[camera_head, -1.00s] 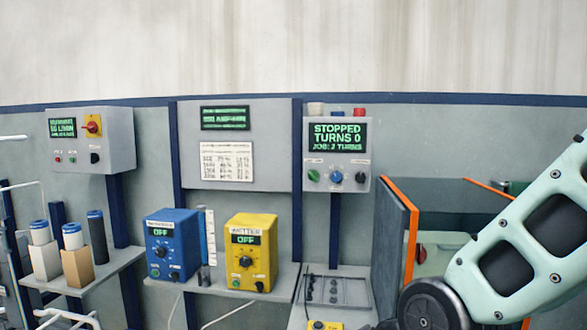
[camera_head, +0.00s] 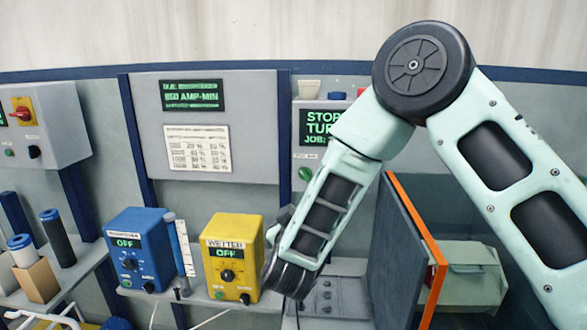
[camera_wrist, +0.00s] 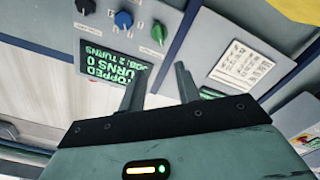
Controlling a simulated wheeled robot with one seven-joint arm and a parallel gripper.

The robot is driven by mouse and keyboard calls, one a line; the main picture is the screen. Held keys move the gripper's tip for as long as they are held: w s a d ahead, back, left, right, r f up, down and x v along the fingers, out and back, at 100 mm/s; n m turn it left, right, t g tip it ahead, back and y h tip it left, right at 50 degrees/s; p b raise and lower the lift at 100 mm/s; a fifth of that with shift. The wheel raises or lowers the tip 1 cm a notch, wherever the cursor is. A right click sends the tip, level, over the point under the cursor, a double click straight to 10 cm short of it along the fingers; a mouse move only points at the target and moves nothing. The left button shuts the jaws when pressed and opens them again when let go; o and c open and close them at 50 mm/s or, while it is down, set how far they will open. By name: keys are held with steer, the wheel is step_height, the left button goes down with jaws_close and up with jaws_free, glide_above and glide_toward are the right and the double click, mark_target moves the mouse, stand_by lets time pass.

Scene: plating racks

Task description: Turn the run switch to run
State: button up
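The control panel (camera_head: 309,152) on the back wall has a dark screen, partly covered by my arm; in the wrist view the screen (camera_wrist: 105,62) shows upside down, reading stopped and turns 0. In that view its green knob (camera_wrist: 158,33), blue knob (camera_wrist: 123,19) and black knob (camera_wrist: 86,6) sit in a row. Which one is the run switch I cannot read. In the head view only the green knob (camera_head: 305,174) shows. My gripper (camera_wrist: 160,70) is open and empty, its fingers apart, below the knob row in the wrist view and touching none.
A yellow box (camera_head: 230,278) and a blue box (camera_head: 138,270), both reading OFF, stand on a shelf close to my wrist. An orange-edged partition (camera_head: 420,235) stands right of my forearm. A red-and-yellow switch (camera_head: 23,112) is on the left wall box.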

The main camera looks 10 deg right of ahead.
mark_target(304, 176)
steer(key=p+x, duration=0.7)
steer(key=x, duration=0.9)
steer(key=shift+w+d+p, duration=0.15)
steer(key=shift+w+p, duration=0.15)
steer(key=shift+w, duration=0.2)
jaws_close()
